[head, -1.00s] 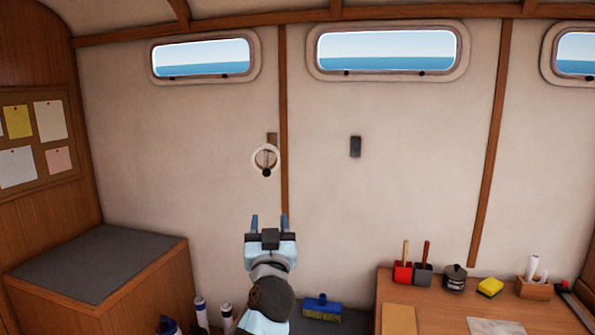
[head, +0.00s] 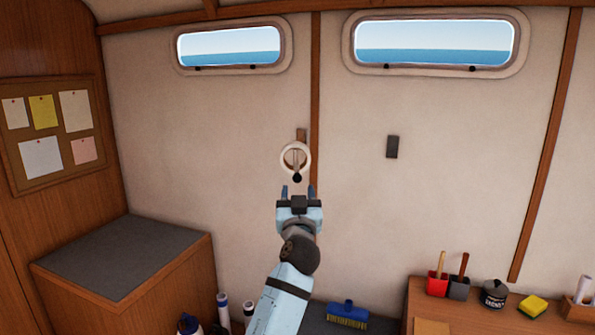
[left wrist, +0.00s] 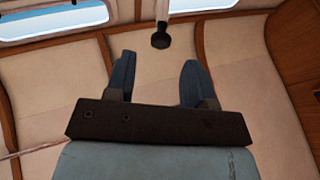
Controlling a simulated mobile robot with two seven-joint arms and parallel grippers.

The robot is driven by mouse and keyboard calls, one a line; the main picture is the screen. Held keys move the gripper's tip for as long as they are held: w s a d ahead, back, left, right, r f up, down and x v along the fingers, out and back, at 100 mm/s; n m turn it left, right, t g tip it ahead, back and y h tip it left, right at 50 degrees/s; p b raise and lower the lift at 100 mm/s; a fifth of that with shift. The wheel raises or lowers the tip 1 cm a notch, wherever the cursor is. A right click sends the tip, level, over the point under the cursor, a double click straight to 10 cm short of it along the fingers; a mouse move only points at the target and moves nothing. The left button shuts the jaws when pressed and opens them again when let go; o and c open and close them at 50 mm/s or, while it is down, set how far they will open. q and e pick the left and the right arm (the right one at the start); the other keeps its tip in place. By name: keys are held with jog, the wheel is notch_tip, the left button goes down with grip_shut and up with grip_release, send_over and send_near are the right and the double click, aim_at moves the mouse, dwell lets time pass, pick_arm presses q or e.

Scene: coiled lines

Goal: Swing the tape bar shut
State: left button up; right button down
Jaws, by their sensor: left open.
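The tape bar (head: 296,163) is a thin grey bar at a wooden bracket (head: 301,134) on the wall, ending in a black knob (head: 297,178). A white ring, like a tape roll (head: 285,158), shows around the bar. In the left wrist view the knob (left wrist: 161,40) hangs at the top, beyond the fingertips and roughly between them. My left gripper (head: 298,191) is open and empty, just below the knob in the head view. Its two blue fingers are spread in the left wrist view (left wrist: 159,64). I see no contact with the knob. My right gripper is out of view.
A dark rectangular plate (head: 392,147) is on the wall to the right. A wooden post (head: 315,90) runs just right of the bracket. A grey-topped cabinet (head: 120,255) stands left, a desk (head: 400,300) with small items right. The wall between is clear.

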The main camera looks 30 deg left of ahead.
aim_at(298, 179)
pick_arm(q)
jog(key=p+x, duration=0.1)
jog(key=x, duration=0.3)
jog(key=shift+w+a+r, duration=0.15)
jog(key=shift+w+r, duration=0.05)
jog(key=shift+r, duration=0.05)
jog(key=shift+w+a+r, duration=0.15)
jog(key=shift+w+a, duration=0.25)
jog(key=shift+w, duration=0.1)
grip_shut()
